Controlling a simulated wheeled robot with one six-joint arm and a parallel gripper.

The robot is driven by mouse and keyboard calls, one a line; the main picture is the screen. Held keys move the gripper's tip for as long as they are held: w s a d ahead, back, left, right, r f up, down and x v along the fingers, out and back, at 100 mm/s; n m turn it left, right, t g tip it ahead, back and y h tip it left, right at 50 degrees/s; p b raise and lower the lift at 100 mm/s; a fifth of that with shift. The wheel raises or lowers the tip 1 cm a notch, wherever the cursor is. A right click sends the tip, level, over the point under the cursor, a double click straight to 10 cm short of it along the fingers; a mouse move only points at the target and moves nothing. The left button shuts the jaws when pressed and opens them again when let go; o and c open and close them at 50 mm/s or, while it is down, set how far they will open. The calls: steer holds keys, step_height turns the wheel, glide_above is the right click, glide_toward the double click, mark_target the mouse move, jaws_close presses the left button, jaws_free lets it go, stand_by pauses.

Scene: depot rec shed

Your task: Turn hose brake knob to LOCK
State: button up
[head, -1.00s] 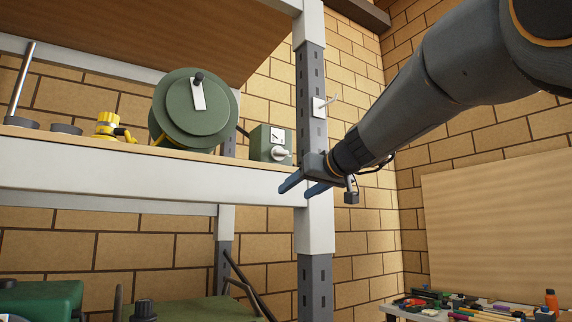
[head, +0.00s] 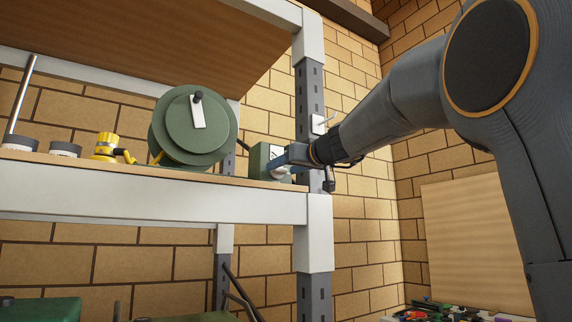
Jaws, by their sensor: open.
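The hose brake box (head: 257,162) is a small green box on the upper shelf, right of the green hose reel (head: 180,140). A pale dial shows on its front face, now partly covered. My gripper (head: 273,166) comes in from the right past the shelf post, with its blue-grey fingers open in front of the box face. The light knob (head: 280,174) sits low on that face, largely hidden by the fingers. I cannot tell whether the fingers touch it or which way it points.
A yellow fitting (head: 106,146) and grey discs (head: 64,149) sit left of the reel. A cluttered bench (head: 450,312) lies low at right.

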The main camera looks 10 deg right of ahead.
steer(key=c, duration=1.1)
steer(key=shift+o, duration=0.3)
steer(key=shift+m+b, duration=0.3)
steer(key=shift+b, duration=0.05)
steer(key=m+b, duration=0.2)
steer(key=shift+w+d+f+m, duration=0.1)
steer(key=shift+f+m, duration=0.05)
steer(key=shift+m, duration=0.25)
steer(key=m+b, duration=0.2)
steer(key=m, duration=0.8)
steer(key=shift+d, duration=0.1)
steer(key=shift+m+p, duration=0.35)
steer(key=shift+m, duration=1.85)
steer(key=shift+f, duration=0.1)
